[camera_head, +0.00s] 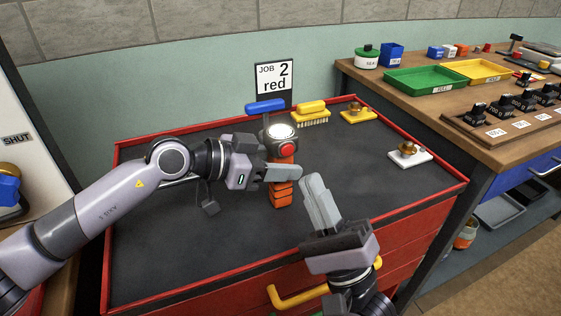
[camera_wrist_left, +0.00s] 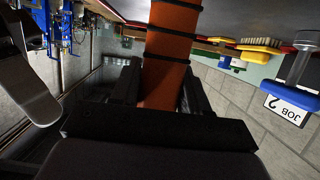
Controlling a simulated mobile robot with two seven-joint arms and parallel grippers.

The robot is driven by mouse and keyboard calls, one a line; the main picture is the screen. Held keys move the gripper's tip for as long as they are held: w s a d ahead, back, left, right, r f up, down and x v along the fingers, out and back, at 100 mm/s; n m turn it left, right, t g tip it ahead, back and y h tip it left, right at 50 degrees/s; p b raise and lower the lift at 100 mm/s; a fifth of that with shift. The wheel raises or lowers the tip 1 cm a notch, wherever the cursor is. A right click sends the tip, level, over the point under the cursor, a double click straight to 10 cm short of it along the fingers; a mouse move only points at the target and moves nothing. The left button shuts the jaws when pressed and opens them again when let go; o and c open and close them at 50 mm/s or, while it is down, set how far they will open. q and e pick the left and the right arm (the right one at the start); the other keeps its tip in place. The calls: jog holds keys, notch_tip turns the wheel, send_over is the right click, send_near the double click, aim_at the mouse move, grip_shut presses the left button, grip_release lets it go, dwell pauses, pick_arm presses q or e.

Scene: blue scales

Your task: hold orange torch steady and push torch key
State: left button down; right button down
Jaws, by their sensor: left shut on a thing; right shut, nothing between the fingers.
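The orange torch (camera_head: 283,190) stands upright on the dark top of the red tool cabinet, with dark bands, a round pale lens and a red round key (camera_head: 286,150) near its head. My left gripper (camera_head: 272,172) is shut on the torch body from the left. In the left wrist view the orange torch body (camera_wrist_left: 165,70) lies between the fingers. My right gripper (camera_head: 312,190) is shut and empty, just right of the torch, its fingers pointing up toward the torch and below the red key. I cannot tell whether it touches the torch.
Behind the torch are a sign (camera_head: 274,78) reading "JOB 2 red", a blue-handled item (camera_head: 265,106), a yellow brush (camera_head: 312,107) and a brass part on a yellow base (camera_head: 357,113). A brass part on a white base (camera_head: 409,154) sits right.

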jog(key=shift+s+d, duration=0.1)
jog(key=shift+s, duration=0.2)
pick_arm(q)
jog(key=shift+c, duration=2.4)
grip_release()
